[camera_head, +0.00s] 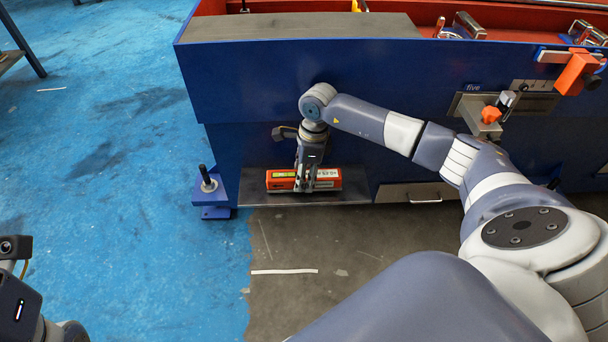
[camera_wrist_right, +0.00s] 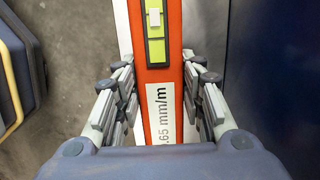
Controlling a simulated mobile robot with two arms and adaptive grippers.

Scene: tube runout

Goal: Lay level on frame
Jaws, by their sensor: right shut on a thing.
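The level (camera_wrist_right: 163,110) is an orange-red bar with a green vial window and "mm/m" print. In the head view the level (camera_head: 328,180) lies lengthwise left to right at the grey ledge (camera_head: 350,182) low on the blue frame (camera_head: 270,110). My right gripper (camera_head: 305,186) comes down from above and is shut across the level's middle. In the right wrist view its fingers (camera_wrist_right: 158,82) stand on both sides of the level. Whether the level's underside touches the ledge is hard to tell. My left gripper's body (camera_head: 18,305) shows at the lower left; its fingers are out of view.
A levelling foot with a bolt (camera_head: 207,180) stands left of the ledge. A drawer-like panel with a handle (camera_head: 425,196) is to its right. An orange clamp (camera_head: 577,72) sits on the frame's upper right. The blue floor (camera_head: 130,200) at left is open.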

